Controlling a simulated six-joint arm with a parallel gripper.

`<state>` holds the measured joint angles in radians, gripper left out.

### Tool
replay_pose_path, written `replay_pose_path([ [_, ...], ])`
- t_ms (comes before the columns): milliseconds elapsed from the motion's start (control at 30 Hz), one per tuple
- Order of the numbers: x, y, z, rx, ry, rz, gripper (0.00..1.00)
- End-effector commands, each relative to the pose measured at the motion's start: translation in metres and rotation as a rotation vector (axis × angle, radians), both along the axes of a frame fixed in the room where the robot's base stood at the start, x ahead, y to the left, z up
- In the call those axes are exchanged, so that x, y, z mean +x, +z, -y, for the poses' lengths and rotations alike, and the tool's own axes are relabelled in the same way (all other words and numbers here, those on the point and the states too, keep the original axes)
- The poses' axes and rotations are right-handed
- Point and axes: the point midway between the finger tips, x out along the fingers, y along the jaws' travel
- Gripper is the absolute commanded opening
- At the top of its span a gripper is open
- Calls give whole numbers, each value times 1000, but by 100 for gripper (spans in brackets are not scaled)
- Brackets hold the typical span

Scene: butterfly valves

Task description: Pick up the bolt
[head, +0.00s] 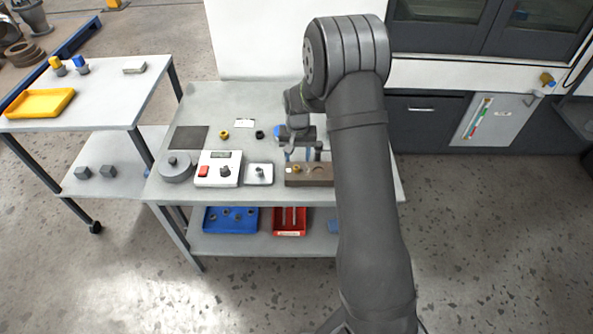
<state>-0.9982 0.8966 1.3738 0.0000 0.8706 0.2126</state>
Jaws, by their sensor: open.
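My gripper (302,155) points down over the right part of the grey workbench (228,104), close above a brown block (318,180). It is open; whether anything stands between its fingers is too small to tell. A small brass-coloured piece (296,169) sits at the block's top, just below the gripper. No bolt can be made out with certainty. A red bin (289,234) on the lower shelf holds thin upright pieces that may be bolts. My arm hides the bench's right part.
A white box with a red button (203,171), a round grey device (176,168) and a pale plate (259,174) stand left of the block. A yellow ring (224,135) and black ring (259,135) lie behind. A blue bin (231,229) is below.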

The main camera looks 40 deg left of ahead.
Motion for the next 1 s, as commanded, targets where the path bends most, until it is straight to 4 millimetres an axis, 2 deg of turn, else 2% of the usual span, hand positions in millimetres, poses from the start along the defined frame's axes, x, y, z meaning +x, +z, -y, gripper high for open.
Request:
replay_pose_path([
  [167, 0, -13, -1, -3, 0, -1, 47],
  [400, 0, -47, -4, -1, -1, 0, 47],
  [667, 0, -52, -5, 1, -1, 1, 47],
  [900, 0, -52, -4, 1, -1, 1, 2],
  [1000, 0, -52, -5, 1, -1, 1, 0],
])
